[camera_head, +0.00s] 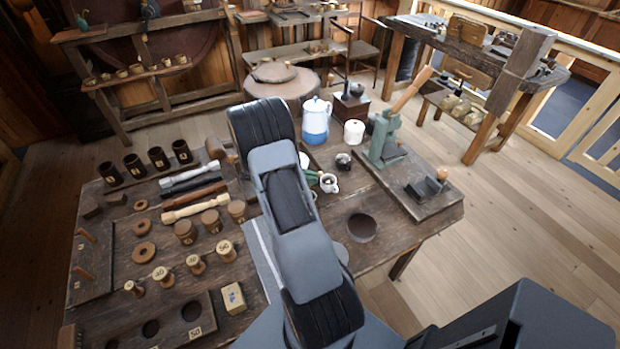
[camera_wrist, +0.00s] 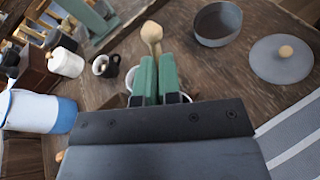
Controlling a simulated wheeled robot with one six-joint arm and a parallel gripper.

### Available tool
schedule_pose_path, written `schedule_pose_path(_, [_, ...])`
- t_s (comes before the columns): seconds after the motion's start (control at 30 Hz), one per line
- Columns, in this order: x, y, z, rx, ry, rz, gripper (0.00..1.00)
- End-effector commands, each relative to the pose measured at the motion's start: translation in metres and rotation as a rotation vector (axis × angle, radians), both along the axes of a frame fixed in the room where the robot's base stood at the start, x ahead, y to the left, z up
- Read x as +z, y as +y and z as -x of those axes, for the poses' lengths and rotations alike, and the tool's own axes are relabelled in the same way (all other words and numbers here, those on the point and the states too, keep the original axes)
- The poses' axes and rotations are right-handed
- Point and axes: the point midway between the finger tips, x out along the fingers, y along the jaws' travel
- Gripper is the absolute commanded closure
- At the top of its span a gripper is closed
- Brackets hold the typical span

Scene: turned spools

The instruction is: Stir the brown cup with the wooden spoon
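My gripper (camera_wrist: 157,82) has two green fingers, close together around a pale wooden piece with a rounded end, which looks like the wooden spoon (camera_wrist: 152,34). In the head view, my gripper (camera_head: 311,178) is partly hidden behind my arm, and the spoon is not clear there. A white mug (camera_head: 329,183) stands just beside the fingers; in the wrist view they mostly hide it. A small dark cup with a pale inside (camera_head: 343,161) stands just behind; it also shows in the wrist view (camera_wrist: 111,67). I cannot tell its colour as brown. Several dark brown cylindrical cups (camera_head: 134,165) stand at the table's back left.
A blue-and-white pot (camera_head: 316,120) and white canister (camera_head: 354,132) stand behind the mugs. A dark pan (camera_head: 362,227) lies in front, with a knobbed lid (camera_wrist: 283,62) nearby. A green press (camera_head: 384,138) stands right on a board. Several spools and tools crowd the left.

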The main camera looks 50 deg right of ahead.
Motion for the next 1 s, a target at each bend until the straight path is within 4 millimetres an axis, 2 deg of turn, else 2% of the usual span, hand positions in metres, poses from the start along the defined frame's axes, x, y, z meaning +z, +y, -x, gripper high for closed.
schedule_pose_path(0.27, [0.008,0.000,0.000,0.000,0.000,0.000,1.00])
schedule_pose_path(0.7, [0.050,0.000,0.000,0.000,-0.001,0.001,1.00])
schedule_pose_path(1.0, [0.050,0.000,0.000,0.000,0.000,0.000,1.00])
